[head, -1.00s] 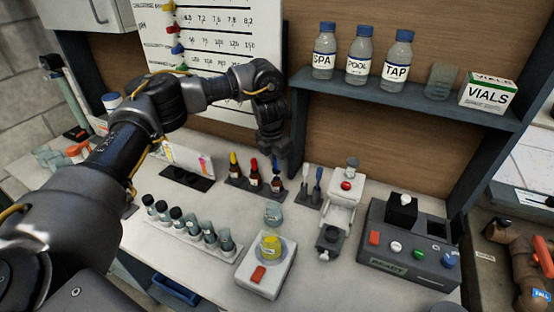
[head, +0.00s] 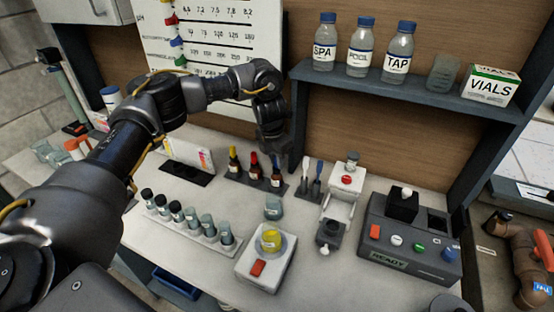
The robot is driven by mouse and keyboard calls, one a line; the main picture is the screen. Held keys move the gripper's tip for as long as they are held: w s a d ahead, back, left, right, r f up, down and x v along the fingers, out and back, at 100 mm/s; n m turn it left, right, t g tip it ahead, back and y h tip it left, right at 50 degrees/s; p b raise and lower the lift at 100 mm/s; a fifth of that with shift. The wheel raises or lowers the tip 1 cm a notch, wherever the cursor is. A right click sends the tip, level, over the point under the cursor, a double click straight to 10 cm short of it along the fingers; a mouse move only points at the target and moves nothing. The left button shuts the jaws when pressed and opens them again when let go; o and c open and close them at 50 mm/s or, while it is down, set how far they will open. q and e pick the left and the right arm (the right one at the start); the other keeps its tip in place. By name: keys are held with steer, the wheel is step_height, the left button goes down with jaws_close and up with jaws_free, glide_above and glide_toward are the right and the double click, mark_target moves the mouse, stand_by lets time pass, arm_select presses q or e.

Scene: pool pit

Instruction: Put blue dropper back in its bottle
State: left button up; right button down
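The blue dropper (head: 276,160) shows as a blue-topped piece at the mouth of its small brown bottle (head: 277,178), the right one of three bottles in a dark rack. It looks upright and seated in the bottle, though it is small in view. My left gripper (head: 274,142) points down just above and behind this bottle, with a small gap visible. Its fingers are dark and too small to tell whether they are open. My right gripper is not in view.
Yellow-topped (head: 233,160) and red-topped (head: 255,167) bottles stand close to the left. Two upright tools (head: 311,177) stand to the right. A vial row (head: 190,222), a white device with a yellow cup (head: 268,255) and a grey meter (head: 408,240) occupy the front. The shelf (head: 400,87) overhangs right.

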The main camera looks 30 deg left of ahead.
arm_select(q)
steer(key=shift+f+b, duration=0.3)
steer(key=shift+f, duration=0.25)
stand_by(0.4)
steer(key=o, duration=0.7)
steer(key=shift+c, duration=0.2)
steer(key=shift+r, duration=0.1)
step_height(320, 180, up, 7)
steer(key=p, duration=0.5)
steer(key=shift+p, duration=0.35)
steer(key=shift+d, duration=0.1)
